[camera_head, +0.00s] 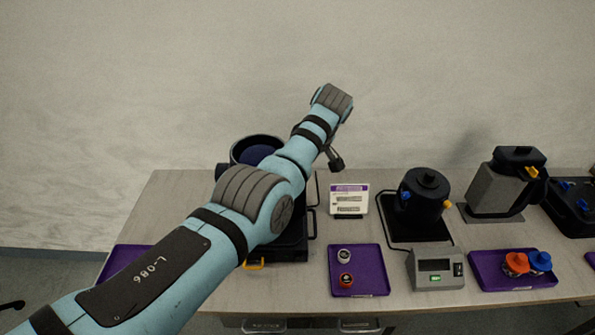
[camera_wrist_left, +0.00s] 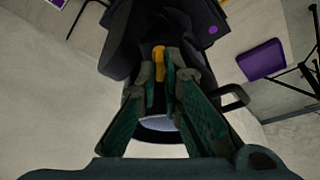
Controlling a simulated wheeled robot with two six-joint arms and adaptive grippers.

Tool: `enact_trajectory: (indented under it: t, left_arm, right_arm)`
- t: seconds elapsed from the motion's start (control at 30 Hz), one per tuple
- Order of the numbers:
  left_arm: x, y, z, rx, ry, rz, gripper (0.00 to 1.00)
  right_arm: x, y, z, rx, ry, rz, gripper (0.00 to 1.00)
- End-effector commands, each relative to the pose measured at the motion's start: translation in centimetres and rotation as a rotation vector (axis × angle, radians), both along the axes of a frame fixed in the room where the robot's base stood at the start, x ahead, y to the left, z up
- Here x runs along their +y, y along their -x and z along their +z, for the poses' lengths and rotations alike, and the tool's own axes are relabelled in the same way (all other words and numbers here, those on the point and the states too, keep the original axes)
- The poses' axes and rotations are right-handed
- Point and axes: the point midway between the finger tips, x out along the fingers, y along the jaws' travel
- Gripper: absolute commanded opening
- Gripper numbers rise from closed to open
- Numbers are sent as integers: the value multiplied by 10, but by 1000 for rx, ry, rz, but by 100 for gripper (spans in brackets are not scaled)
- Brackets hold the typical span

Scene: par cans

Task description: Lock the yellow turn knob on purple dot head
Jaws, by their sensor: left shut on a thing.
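The black head with a purple dot (camera_wrist_left: 213,30) fills the upper middle of the left wrist view. Its yellow turn knob (camera_wrist_left: 158,62) is an upright bar in front of the fingertips. My left gripper (camera_wrist_left: 166,84) is shut on the yellow knob, with a green finger on either side. In the head view, my left arm comes in from the lower left and covers much of a dark round-mouthed can (camera_head: 250,143). The left fingertips and the held knob are hidden there. My right gripper is not in view.
A purple tray (camera_head: 345,256) with two small caps, a white card (camera_head: 349,198) and a grey display box (camera_head: 436,269) stand right of my arm. Farther right are a black can (camera_head: 424,186), a grey can (camera_head: 495,188) and another purple tray (camera_head: 490,282). A wall stands behind.

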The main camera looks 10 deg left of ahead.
Motion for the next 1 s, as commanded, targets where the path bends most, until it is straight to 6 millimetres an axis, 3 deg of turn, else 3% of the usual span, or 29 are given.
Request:
enact_trajectory:
  t: [0.57, 0.6, 0.7, 1.0]
  left_arm:
    - [2, 0, 0, 1, -4, 36, 0]
    - [2, 0, -1, 1, -4, 36, 14]
    - [1, 0, 0, 1, -3, 34, 28]
    - [-1, 0, 1, 1, -1, 31, 28]
  right_arm:
    - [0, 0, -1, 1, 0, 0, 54]
    - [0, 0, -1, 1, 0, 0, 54]
    - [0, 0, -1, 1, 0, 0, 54]
    - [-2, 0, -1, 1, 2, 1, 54]
